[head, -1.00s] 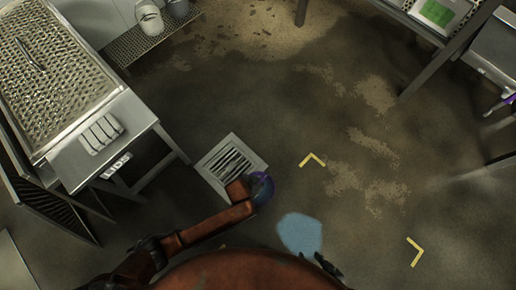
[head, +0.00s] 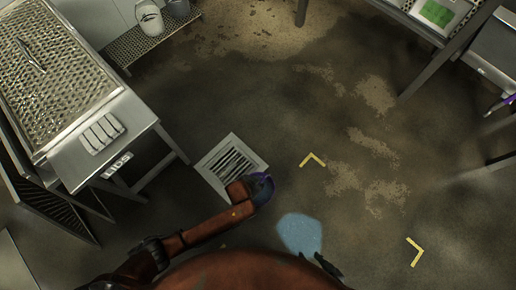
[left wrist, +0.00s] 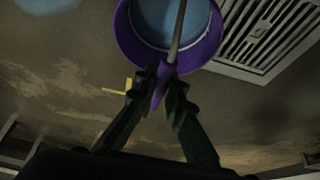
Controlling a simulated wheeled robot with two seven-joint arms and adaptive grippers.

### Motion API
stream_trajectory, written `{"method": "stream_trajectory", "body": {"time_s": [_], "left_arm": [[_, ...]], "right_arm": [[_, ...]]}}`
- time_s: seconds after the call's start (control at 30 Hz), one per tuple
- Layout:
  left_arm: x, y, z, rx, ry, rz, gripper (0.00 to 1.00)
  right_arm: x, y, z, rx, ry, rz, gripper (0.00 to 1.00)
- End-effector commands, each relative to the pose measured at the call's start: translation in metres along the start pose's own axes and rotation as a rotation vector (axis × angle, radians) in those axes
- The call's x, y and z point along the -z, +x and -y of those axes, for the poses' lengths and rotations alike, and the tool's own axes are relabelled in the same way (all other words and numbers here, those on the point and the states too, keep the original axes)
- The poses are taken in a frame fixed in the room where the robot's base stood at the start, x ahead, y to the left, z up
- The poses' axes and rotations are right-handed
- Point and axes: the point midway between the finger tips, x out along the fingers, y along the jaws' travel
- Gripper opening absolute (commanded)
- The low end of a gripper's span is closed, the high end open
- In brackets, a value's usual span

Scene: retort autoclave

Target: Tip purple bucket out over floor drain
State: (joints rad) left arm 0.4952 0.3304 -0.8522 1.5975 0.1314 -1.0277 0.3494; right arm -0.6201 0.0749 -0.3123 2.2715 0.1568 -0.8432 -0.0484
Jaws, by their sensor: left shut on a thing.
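The purple bucket (left wrist: 125,45) hangs from its handle in my left gripper (left wrist: 161,92), whose fingers are shut on the handle. Pale blue shows inside the bucket. In the head view, the bucket (head: 264,192) is partly hidden by my left gripper (head: 250,188). It is at the lower right corner of the floor drain (head: 228,165), a square pale frame with dark slots. The drain grate (left wrist: 262,32) also shows right of the bucket in the left wrist view. My right gripper (head: 328,266) shows only as dark tips at the bottom; its opening is unclear.
A blue puddle (head: 300,234) lies on the floor right of the bucket. Yellow corner marks (head: 312,159) are on the floor. A metal table with a LIDS label (head: 117,166) stands left of the drain. A white bucket (head: 149,18) stands on a rack at the back.

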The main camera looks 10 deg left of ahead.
Motion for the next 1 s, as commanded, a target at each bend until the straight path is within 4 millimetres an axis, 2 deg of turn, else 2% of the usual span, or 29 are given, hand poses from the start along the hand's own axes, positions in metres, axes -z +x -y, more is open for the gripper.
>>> {"method": "stream_trajectory", "body": {"time_s": [0.27, 1.0], "left_arm": [[0.001, 0.001, 0.001, -0.004, -0.001, -0.002, 0.0], [-0.002, -0.004, 0.034, -0.026, -0.015, 0.009, 0.0]], "right_arm": [[0.0, -0.001, 0.0, 0.0, -0.001, -0.001, 0.4], [0.01, -0.011, 0.001, 0.0, -0.005, -0.016, 0.4]]}}
